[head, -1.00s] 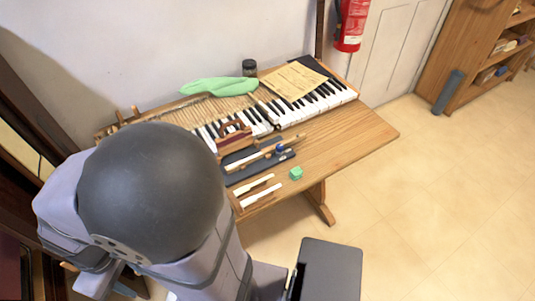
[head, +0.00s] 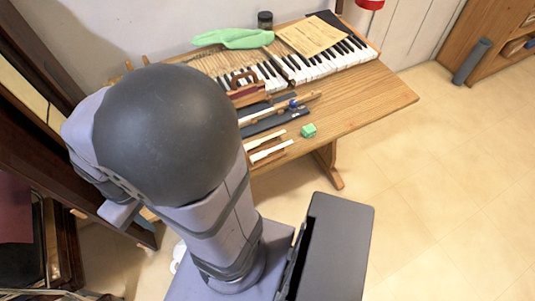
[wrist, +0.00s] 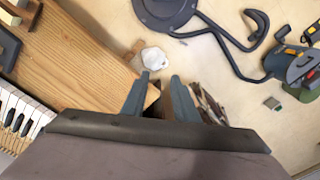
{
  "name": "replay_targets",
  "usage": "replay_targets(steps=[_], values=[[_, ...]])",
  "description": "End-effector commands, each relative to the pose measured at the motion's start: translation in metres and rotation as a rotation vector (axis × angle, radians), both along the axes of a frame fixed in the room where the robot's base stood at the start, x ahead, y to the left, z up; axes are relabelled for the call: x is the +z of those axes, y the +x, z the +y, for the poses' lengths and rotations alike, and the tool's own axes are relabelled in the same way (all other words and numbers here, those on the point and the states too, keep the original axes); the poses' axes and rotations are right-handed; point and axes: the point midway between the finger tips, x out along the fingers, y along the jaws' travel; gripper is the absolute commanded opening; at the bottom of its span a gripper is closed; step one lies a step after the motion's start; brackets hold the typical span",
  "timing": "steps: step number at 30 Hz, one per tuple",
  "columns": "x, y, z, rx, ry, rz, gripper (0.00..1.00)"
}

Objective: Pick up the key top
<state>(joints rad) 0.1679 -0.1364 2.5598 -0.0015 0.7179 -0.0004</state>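Two slim pale strips lie side by side near the front edge of the wooden table in the head view: a white one (head: 270,151) and a cream one (head: 265,140). The white one looks like the key top, but I cannot be sure at this size. My gripper (wrist: 160,78) shows in the wrist view with its two fingers apart and nothing visible between them. It points past a table edge, with piano keys at lower left. My arm hides the gripper in the head view. Neither strip can be made out in the wrist view.
A green cube (head: 308,130) sits right of the strips. Dark blue mats and wooden tools lie behind them. The table's right side (head: 375,92) is clear.

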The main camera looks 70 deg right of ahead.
Motion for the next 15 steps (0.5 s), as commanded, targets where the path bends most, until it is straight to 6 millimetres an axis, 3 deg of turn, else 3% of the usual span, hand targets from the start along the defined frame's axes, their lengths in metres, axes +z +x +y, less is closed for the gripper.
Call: replay_targets(steps=[1, 6, 15], values=[[-0.025, -0.003, -0.015, -0.070, 0.000, 0.001, 0.27], [-0.064, -0.010, -0.068, -0.298, -0.009, -0.024, 0.27], [-0.086, -0.031, -0.160, -0.540, -0.104, -0.064, 0.27]])
